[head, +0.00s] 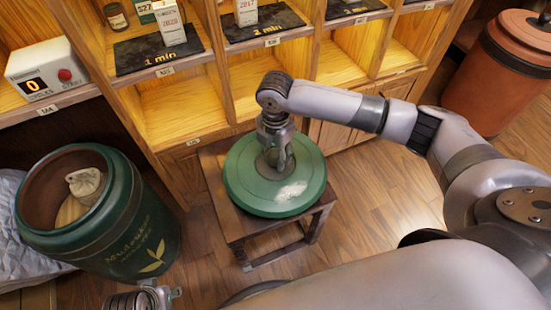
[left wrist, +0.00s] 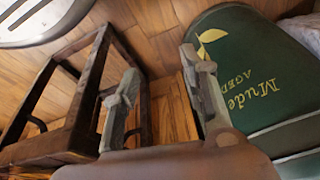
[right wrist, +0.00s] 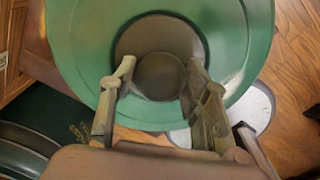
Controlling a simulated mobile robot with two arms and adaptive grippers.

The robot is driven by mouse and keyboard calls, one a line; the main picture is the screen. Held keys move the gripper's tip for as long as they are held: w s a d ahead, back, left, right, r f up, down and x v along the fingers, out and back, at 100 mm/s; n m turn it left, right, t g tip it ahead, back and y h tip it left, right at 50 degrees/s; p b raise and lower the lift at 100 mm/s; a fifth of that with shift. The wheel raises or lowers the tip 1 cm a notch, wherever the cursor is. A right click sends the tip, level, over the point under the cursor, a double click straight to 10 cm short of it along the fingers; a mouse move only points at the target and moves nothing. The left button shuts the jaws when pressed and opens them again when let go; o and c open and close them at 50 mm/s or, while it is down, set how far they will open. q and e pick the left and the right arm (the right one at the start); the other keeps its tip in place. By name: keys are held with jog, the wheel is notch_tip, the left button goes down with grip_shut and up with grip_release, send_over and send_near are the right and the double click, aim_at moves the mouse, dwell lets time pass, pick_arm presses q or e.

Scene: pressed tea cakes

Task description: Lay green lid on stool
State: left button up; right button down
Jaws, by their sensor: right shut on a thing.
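The round green lid (head: 245,190) is level over the small dark wooden stool (head: 237,229) and covers most of its top. I cannot tell whether it touches the stool. My right gripper (head: 277,160) is shut on the lid's dark central knob. In the right wrist view, the fingers (right wrist: 155,85) stand on both sides of the knob (right wrist: 161,75), with the green rim (right wrist: 235,50) around them. My left gripper (head: 152,297) is low at the bottom edge. In the left wrist view, its fingers (left wrist: 160,92) are apart and empty, between the stool (left wrist: 75,130) and the green canister (left wrist: 245,70).
The open green canister (head: 140,235) stands left of the stool, with a cloth bag (head: 86,184) inside. A wooden shelf unit (head: 180,105) with slate plates stands close behind the stool. A terracotta jar (head: 497,75) is at the upper right. Floor (head: 375,195) is clear right of the stool.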

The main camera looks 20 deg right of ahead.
jog(key=shift+w+f, duration=0.1)
jog(key=shift+f, duration=1)
pick_arm(q)
notch_tip(320, 180, up, 2)
jog(key=shift+r, duration=0.1)
pick_arm(e)
jog(key=c, duration=0.9)
grip_release()
jog(key=shift+f, duration=0.15)
pick_arm(q)
jog(key=shift+s, duration=0.1)
pick_arm(e)
jog(key=shift+r, duration=0.4)
notch_tip(320, 180, up, 11)
jog(key=p, duration=0.2)
jog(key=shift+f+p, duration=0.2)
jog(key=shift+p, duration=0.2)
pick_arm(q)
notch_tip(320, 180, down, 11)
jog(key=s, duration=0.1)
jog(key=shift+s, duration=0.3)
pick_arm(e)
jog(key=shift+r, duration=0.4)
